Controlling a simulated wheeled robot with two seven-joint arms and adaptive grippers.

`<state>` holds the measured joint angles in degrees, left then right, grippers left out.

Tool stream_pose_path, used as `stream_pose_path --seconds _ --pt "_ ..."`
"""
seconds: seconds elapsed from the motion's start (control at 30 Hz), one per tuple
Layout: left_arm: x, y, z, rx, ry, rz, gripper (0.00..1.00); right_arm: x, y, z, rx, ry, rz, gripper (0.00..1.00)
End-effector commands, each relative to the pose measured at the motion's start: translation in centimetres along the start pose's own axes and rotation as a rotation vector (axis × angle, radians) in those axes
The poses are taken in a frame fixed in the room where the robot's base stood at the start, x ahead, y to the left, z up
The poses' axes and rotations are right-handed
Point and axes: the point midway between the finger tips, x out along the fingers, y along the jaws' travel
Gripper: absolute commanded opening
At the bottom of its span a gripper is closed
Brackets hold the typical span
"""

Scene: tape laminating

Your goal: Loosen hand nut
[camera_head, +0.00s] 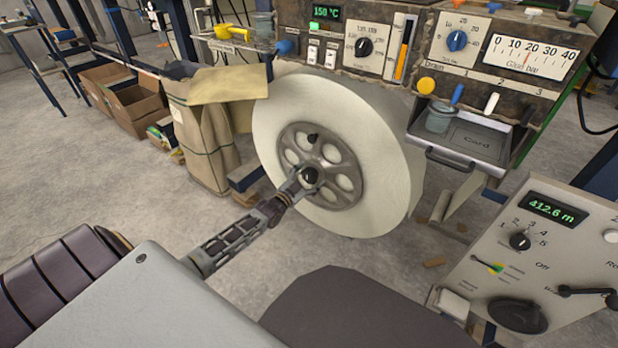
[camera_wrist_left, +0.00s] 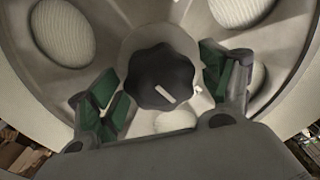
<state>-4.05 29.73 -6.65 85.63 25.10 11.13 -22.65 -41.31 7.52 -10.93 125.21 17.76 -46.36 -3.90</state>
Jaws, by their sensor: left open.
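The black lobed hand nut (camera_wrist_left: 160,77) sits at the centre of the metal hub in the left wrist view, with a light mark on its face. It also shows in the head view (camera_head: 310,175), partly covered by my gripper. The hub (camera_head: 335,185) has several round holes and carries a large white roll (camera_head: 385,130). My left gripper (camera_wrist_left: 165,85) is open, with its green-padded fingers on either side of the nut. Gaps show between the pads and the nut. My right gripper is not in view.
A machine panel with dials (camera_head: 380,45) stands above the roll. An open drawer (camera_head: 465,140) juts out at the right. A grey control box (camera_head: 540,260) stands at the lower right. A brown paper sack (camera_head: 205,145) and cardboard boxes (camera_head: 135,105) stand left of the roll.

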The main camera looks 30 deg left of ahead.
Motion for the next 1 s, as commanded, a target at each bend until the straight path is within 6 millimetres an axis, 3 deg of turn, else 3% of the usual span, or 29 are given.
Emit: stream_pose_path --seconds 0.03,0.4,1.0 --pt "0.0 0.0 0.0 0.0 0.0 0.0 0.8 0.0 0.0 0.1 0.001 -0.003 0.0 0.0" --pt "0.0 0.0 0.0 0.0 0.0 0.0 0.34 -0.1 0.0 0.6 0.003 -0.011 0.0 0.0" --pt "0.0 -0.1 -0.2 -0.143 -0.001 0.0 0.34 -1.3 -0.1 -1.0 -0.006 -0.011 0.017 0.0"
